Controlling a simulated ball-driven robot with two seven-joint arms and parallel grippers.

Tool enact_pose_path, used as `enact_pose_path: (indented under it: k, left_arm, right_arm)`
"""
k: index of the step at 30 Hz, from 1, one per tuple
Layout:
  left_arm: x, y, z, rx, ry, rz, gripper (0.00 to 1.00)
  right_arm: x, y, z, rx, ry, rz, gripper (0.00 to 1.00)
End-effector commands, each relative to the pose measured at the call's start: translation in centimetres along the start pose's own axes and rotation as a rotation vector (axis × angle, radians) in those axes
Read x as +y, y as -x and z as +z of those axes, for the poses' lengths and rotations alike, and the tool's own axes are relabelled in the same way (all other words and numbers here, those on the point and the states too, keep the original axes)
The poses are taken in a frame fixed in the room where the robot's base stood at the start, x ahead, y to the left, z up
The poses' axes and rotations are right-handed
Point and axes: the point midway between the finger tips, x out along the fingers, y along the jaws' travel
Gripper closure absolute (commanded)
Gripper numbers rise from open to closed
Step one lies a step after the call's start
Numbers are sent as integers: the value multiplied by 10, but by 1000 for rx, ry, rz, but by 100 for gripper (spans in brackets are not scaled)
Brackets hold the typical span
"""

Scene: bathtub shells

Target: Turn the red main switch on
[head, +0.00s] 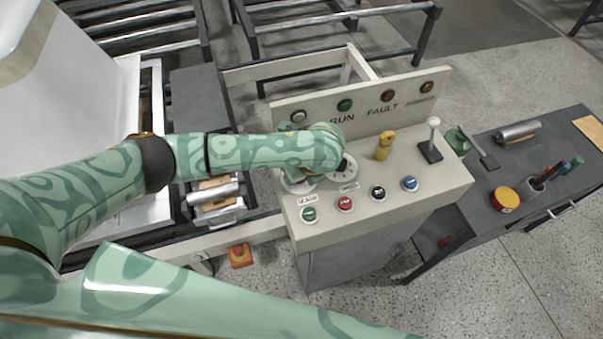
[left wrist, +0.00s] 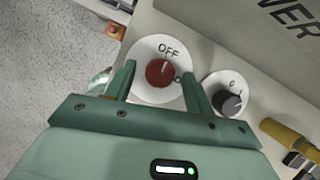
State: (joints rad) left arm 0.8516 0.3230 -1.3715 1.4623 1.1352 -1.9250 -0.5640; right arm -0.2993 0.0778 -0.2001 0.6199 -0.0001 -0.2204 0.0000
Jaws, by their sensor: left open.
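The red main switch (left wrist: 160,73) is a round red knob on a white disc (left wrist: 147,94) in the left wrist view. Its pale mark points up toward the word OFF. My left gripper (left wrist: 159,80) is open, with one green finger on each side of the knob. I cannot tell whether the fingers touch it. In the head view my left arm reaches over the console (head: 420,185) and its hand hides the red knob; only part of a white disc (head: 298,186) shows below it. My right gripper is not in view.
Close to the right finger is a black dial (left wrist: 230,102) on its own white disc. A dark bench (head: 540,215) with tools stands at the right.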

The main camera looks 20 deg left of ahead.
Motion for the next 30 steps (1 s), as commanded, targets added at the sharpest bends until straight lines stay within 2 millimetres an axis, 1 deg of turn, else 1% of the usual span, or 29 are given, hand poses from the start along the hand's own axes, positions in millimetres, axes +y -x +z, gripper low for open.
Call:
enact_pose_path:
  k: [7,8,9,11,12,13,22,26,30]
  left_arm:
    - [0,-1,1,-1,0,0,46]
    - [0,-1,1,0,0,0,49]
    - [0,-1,0,0,0,0,60]
    - [0,-1,0,0,0,0,77]
    - [0,-1,0,0,0,0,88]
    - [0,-1,0,0,1,0,91]
    - [0,0,0,2,-20,-9,91]
    - [1,1,0,2,-65,-27,91]
    - [2,2,1,2,-146,-59,91]
  right_arm:
    - [0,0,0,0,0,0,31]
    - [0,0,0,0,0,0,31]
    - [0,0,0,0,0,0,31]
    - [0,0,0,0,0,0,31]
    - [0,0,0,0,0,0,31]
    - [0,0,0,0,0,0,31]
    - [2,3,0,1,1,2,31]
    - [3,10,-1,2,1,4,31]
    - [4,20,-3,4,1,5,31]
